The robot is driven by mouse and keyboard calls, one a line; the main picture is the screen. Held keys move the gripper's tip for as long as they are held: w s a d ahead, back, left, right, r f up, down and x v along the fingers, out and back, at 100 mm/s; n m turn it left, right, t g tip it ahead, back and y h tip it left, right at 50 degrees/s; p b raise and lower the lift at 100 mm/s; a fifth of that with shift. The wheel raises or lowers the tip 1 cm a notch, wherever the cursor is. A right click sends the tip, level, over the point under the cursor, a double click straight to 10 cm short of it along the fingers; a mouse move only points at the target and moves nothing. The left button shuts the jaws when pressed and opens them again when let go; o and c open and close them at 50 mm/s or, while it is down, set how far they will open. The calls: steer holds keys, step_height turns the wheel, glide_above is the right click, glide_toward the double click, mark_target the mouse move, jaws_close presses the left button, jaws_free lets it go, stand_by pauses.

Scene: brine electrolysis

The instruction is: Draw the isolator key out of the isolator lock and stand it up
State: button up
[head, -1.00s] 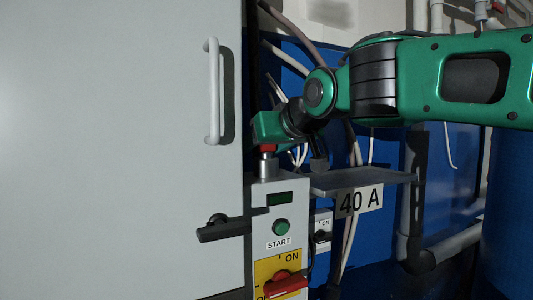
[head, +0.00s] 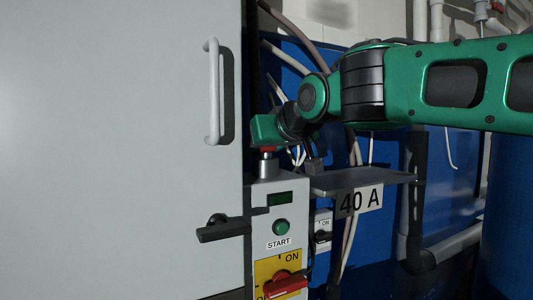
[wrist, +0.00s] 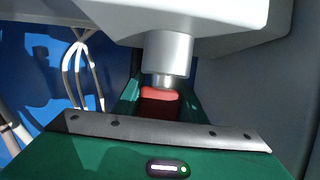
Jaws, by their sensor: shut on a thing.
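The isolator key (head: 267,150) shows as a small red head under my gripper. In the wrist view the red key (wrist: 160,95) sits between the green jaws of my gripper (wrist: 159,104), which is shut on it. In the head view my gripper (head: 266,142) is directly above the isolator lock (head: 267,166), a silver cylinder on top of the grey control box. The wrist view shows the lock (wrist: 167,53) in line with the key, with a narrow silver section between them. I cannot tell how far the key is inserted. The jaws hide most of the key.
A grey shelf (head: 365,181) with a 40 A label juts out to the right of the lock. The white cabinet door (head: 120,140) with its handle (head: 213,92) is at left. Cables (head: 298,70) hang behind my gripper. A red rotary switch (head: 286,284) is below.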

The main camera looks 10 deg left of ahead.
steer(key=shift+r, duration=1.15)
steer(key=shift+r, duration=2.25)
